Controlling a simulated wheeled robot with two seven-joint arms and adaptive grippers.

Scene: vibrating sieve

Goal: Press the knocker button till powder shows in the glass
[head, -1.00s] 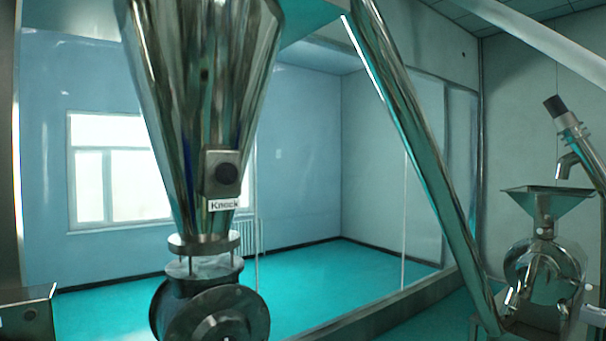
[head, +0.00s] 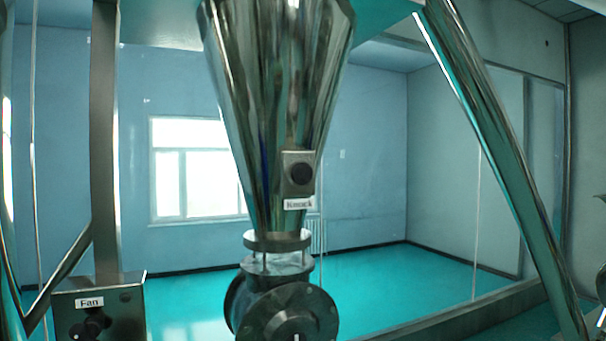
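The knocker button (head: 301,174) is a dark round button on a small metal box (head: 298,158) fixed to the lower right side of the shiny steel hopper (head: 266,105). A label reading "Knock" (head: 299,204) sits just below it. Under the hopper's flange, a short clear glass section (head: 285,262) shows between metal rings; I cannot tell any powder in it. Neither of my grippers is in view.
A "Fan" control box (head: 118,304) with dark knobs stands at the lower left beside a metal post (head: 104,140). A slanting steel pipe (head: 490,130) runs down the right. A round-flanged valve body (head: 285,315) sits below the glass. A window (head: 196,170) is behind.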

